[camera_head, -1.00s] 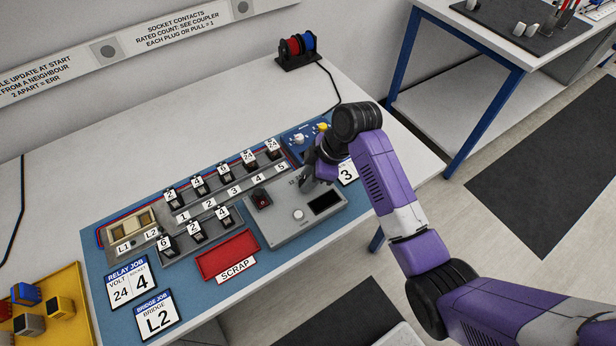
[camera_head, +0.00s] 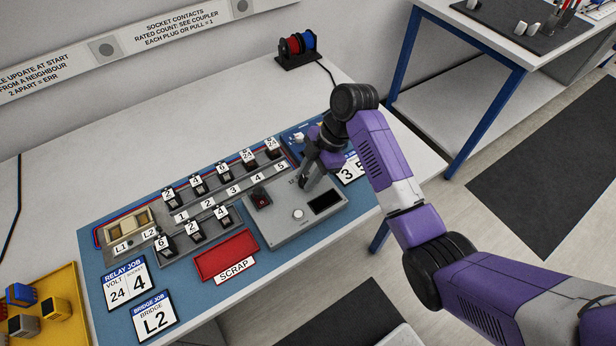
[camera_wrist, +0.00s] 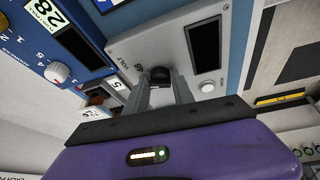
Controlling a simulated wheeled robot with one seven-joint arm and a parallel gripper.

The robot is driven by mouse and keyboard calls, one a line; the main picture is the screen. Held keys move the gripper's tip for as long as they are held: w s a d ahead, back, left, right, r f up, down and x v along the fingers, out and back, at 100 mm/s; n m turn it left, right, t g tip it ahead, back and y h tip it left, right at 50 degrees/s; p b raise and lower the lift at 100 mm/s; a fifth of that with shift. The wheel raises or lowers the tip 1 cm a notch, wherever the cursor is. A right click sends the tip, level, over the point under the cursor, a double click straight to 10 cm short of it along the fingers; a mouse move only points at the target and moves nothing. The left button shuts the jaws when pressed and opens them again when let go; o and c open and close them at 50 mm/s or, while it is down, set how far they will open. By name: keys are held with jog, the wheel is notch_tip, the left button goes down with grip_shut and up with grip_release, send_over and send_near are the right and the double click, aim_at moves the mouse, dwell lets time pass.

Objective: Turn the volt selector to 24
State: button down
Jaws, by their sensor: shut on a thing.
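The volt selector is a black knob (camera_wrist: 160,74) on the grey control box (camera_head: 285,237), under a VOLT marking in the wrist view. A figure that looks like 48 shows at its left; the knob's pointer is hidden, so I cannot tell its setting. My gripper (camera_wrist: 163,90) is shut on the knob, with a finger on each side of it. In the head view, my gripper (camera_head: 305,182) reaches down to the box's upper edge and hides the knob. The relay job card (camera_head: 128,282) reads VOLT 24, SOCKET 4.
Relay racks stand to the left, with a red scrap tray (camera_head: 226,256) below. A blue panel with knobs (camera_wrist: 57,72) lies close beside my gripper.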

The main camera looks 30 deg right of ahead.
jog(key=shift+w+n+g+b, duration=0.1)
jog(key=shift+n+g+b, duration=0.7)
jog(key=shift+n, duration=1.1)
jog(key=c, duration=1.4)
grip_release()
jog(key=shift+d+r, duration=0.25)
jog(key=shift+r, duration=0.15)
jog(key=p+v, duration=0.2)
jog(key=v, duration=0.4)
jog(key=shift+d+r, duration=0.2)
jog(key=shift+r, duration=0.15)
